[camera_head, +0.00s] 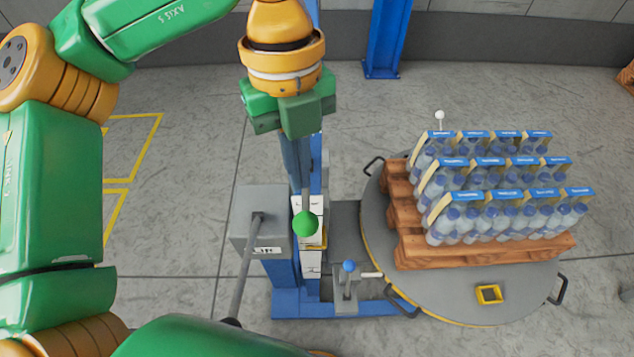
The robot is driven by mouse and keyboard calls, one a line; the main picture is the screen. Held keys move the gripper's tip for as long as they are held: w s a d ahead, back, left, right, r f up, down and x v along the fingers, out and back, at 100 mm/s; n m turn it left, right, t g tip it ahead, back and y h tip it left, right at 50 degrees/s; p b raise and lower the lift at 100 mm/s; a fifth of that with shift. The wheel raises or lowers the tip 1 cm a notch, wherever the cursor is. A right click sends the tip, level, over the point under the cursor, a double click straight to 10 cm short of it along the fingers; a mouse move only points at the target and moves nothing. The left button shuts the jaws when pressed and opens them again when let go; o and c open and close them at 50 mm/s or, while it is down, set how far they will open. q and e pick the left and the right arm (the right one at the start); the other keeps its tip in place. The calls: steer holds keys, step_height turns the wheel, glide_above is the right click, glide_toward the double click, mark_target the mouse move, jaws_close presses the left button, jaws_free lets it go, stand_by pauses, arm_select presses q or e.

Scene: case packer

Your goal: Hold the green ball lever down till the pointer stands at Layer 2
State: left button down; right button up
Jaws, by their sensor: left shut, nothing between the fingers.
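The green ball (305,223) of the lever stands in front of the blue column, over the white scale plate (311,262). The ball partly covers the scale, and the layer labels are too small to read. My left gripper (303,128) is shut and empty, pointing down above the ball in the picture. A visible gap separates its fingertips from the ball. My right gripper is not in view.
A grey box (260,222) with a long lever (242,280) stands left of the scale. A blue-ball lever (348,267) is at the lower right. A round turntable (440,295) carries a wooden pallet (420,254) of bottle packs. Open floor lies left, with yellow lines.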

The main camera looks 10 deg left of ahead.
mark_target(304, 214)
arm_select(q)
steer(key=shift+w, duration=0.55)
steer(key=shift+s+r, duration=0.15)
steer(key=shift+s, duration=0.9)
steer(key=shift+w+f+b, duration=0.1)
steer(key=shift+f+b, duration=0.35)
steer(key=shift+f, duration=0.05)
steer(key=f+b, duration=0.1)
steer(key=f, duration=0.1)
steer(key=f+b, duration=0.4)
steer(key=shift+d, duration=0.25)
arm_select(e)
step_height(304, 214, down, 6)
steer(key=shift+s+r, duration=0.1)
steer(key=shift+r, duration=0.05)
